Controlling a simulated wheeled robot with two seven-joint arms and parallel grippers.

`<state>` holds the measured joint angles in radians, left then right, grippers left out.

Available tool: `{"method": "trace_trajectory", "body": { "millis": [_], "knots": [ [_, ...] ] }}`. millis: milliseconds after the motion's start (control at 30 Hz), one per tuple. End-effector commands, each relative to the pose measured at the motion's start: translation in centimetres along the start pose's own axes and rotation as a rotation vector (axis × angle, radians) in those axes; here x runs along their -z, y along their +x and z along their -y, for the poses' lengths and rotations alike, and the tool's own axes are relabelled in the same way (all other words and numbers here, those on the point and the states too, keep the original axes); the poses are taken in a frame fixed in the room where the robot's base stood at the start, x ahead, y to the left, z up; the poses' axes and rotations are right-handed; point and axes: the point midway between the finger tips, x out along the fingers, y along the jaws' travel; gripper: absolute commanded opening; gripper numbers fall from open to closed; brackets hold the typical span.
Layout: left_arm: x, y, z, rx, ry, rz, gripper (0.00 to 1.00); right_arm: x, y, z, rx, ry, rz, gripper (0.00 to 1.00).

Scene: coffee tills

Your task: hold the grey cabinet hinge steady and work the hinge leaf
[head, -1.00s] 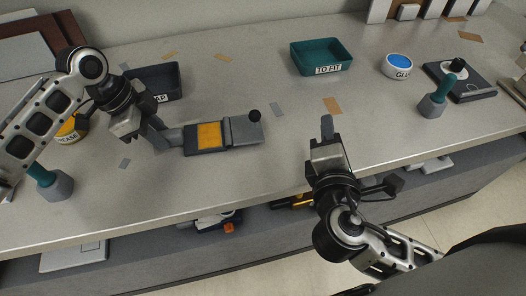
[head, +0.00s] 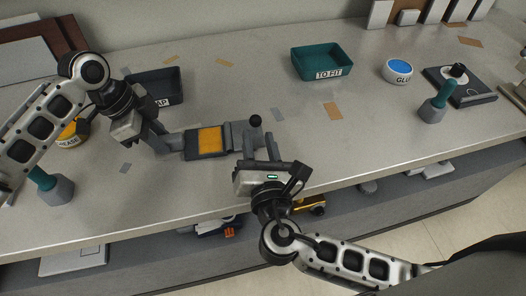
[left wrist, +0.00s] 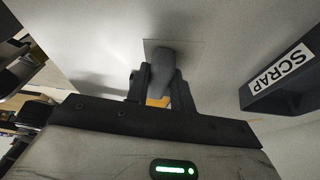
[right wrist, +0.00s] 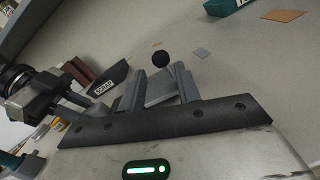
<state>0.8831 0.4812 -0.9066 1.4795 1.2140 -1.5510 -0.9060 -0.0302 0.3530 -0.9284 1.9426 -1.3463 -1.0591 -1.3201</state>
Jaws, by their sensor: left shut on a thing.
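The grey cabinet hinge (head: 192,143) lies on the counter with a yellow-orange panel (head: 210,139). Its hinge leaf (head: 240,130) is on the right side, with a black knob (head: 256,120) at the end. My left gripper (head: 166,144) is shut on the hinge's left end; the left wrist view shows its fingers on either side of a grey tab (left wrist: 162,62). My right gripper (head: 262,147) is open at the leaf's near right edge. In the right wrist view the leaf (right wrist: 160,90) shows between its fingers, with the knob (right wrist: 162,60) beyond; contact cannot be told.
A dark scrap tray (head: 155,86) stands behind my left gripper and a teal "TO FIT" tray (head: 322,62) behind the hinge. A glue pot (head: 397,71) and a teal-handled tool (head: 436,105) are at right. Another teal-handled tool (head: 48,186) is at front left.

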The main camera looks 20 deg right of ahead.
Motion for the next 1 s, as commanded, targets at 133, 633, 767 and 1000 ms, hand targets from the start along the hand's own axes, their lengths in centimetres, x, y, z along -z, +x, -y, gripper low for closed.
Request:
{"method": "trace_trajectory", "body": {
  "millis": [133,633,767,1000],
  "knots": [
    [0.1,-0.1,0.0,0.002,0.001,-0.001,0.0,-0.2,2.5,0.1,0.002,-0.001,0.005,0.33],
    [0.1,-0.1,0.1,0.003,-0.001,-0.002,0.0,-0.2,4.0,-0.2,0.001,0.002,0.001,0.12],
    [0.1,-0.1,0.1,0.004,-0.002,-0.002,0.0,-0.6,4.0,-0.9,-0.002,0.005,0.002,0.12],
    [0.1,0.0,0.1,0.004,-0.001,-0.003,0.0,-1.1,4.0,-2.0,-0.003,0.004,-0.001,0.12]
  ]
}}
